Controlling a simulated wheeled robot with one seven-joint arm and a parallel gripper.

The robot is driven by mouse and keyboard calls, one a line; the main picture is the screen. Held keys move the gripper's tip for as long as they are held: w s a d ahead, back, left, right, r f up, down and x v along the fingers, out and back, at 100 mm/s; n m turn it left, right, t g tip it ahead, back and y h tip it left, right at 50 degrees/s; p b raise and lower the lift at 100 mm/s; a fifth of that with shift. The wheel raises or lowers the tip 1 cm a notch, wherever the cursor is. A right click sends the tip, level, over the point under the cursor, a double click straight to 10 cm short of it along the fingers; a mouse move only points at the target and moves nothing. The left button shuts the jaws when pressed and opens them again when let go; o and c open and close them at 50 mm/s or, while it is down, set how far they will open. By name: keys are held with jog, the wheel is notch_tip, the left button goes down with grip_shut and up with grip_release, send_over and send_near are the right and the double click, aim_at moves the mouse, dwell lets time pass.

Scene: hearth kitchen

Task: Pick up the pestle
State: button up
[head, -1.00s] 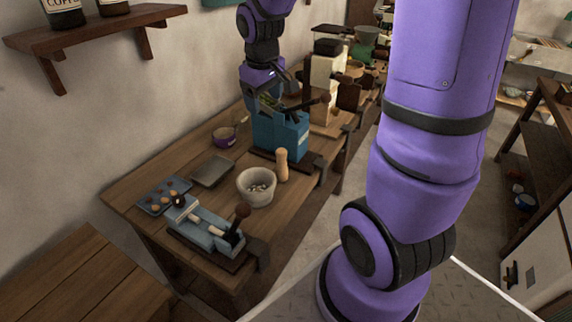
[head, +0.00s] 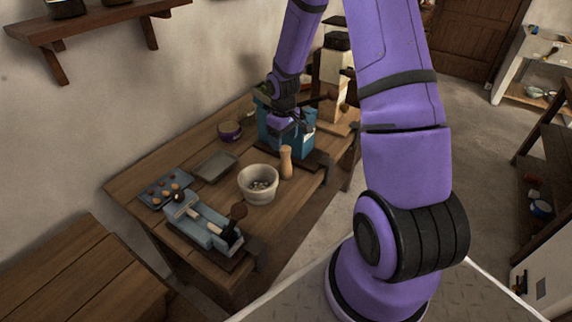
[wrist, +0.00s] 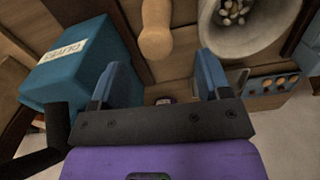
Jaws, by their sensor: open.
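The pestle (head: 286,162) is a pale wooden piece standing upright on the bench, just right of the white mortar (head: 250,190). In the wrist view the pestle (wrist: 156,32) shows at the top, beyond the fingertips and in line with the gap between them. The mortar (wrist: 226,43) with small pale pieces inside is at the upper right there. My gripper (wrist: 161,75) is open, with nothing between its blue fingers. In the head view my gripper (head: 290,126) is in front of the blue machine, above and behind the pestle, apart from it; its fingers are hard to make out.
A blue machine with a dark handle (head: 302,140) stands close behind the pestle; its labelled box (wrist: 75,58) is left of my fingers in the wrist view. A grey tray (head: 214,166), an egg tray (head: 153,198), a purple-banded pot (head: 229,130) and a blue-grey press (head: 205,227) also occupy the bench.

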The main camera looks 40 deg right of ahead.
aim_at(285, 155)
jog(key=shift+s+d+f, duration=0.1)
jog(key=shift+d+f, duration=0.05)
jog(key=shift+f, duration=1.7)
jog(key=shift+d+f, duration=0.1)
jog(key=shift+f, duration=1.7)
jog(key=shift+c, duration=0.5)
jog(key=c, duration=1.2)
